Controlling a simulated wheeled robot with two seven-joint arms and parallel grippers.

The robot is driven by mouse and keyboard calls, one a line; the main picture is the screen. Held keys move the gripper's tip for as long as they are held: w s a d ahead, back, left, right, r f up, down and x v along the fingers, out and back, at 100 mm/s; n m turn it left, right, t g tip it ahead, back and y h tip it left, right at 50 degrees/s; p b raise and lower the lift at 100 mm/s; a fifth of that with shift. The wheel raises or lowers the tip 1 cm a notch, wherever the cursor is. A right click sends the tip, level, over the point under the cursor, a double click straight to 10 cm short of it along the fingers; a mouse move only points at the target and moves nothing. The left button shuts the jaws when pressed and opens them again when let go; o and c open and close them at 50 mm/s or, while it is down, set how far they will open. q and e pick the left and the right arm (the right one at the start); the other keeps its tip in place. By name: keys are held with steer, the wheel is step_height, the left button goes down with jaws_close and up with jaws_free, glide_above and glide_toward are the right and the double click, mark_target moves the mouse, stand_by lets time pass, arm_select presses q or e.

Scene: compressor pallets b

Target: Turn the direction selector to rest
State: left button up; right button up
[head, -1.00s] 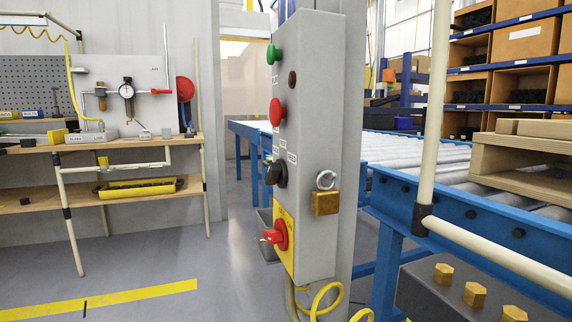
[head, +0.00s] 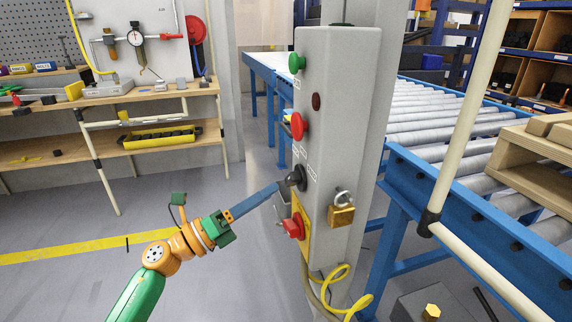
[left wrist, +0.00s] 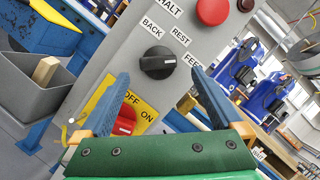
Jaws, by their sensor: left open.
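The direction selector is a black knob (head: 297,178) on the left face of the grey control post. In the left wrist view the knob (left wrist: 158,62) sits below the labels BACK (left wrist: 152,27) and REST (left wrist: 180,36), with FEED (left wrist: 192,61) at its right. Its pale pointer mark appears to point right, towards FEED. My left gripper (head: 277,188) is open, with its blue fingertips close to the knob. In the left wrist view the fingertips (left wrist: 158,72) lie on either side of the knob; contact cannot be told. My right gripper is not in view.
A red rotary switch (head: 294,227) on a yellow plate is just below the knob, close under my fingers. Red (head: 298,126) and green (head: 296,63) buttons are above. A brass padlock (head: 341,215) hangs on the post's front. A roller conveyor (head: 430,120) stands behind.

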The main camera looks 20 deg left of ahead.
mark_target(288, 182)
arm_select(q)
steer(key=x, duration=0.6)
steer(key=shift+f+p, duration=0.15)
steer(key=shift+p, duration=0.25)
steer(key=shift+c, duration=0.2)
steer(key=c, duration=1.3)
steer(key=shift+o, duration=0.2)
steer(key=shift+n+p, duration=0.4)
steer(key=shift+p, duration=0.35)
steer(key=n+y+p, duration=0.1)
steer(key=n+p, duration=0.1)
steer(key=p, duration=0.2)
steer(key=n+y+p, duration=0.1)
steer(key=n+p, duration=0.2)
steer(key=p, duration=0.1)
steer(key=r+n+y+p, duration=0.1)
steer(key=n+p, duration=0.1)
steer(key=p, duration=0.2)
steer(key=shift+n+g, duration=0.4)
steer(key=shift+f+n+y+p, duration=0.35)
steer(key=shift+n+p, duration=0.25)
steer(key=shift+p, duration=0.5)
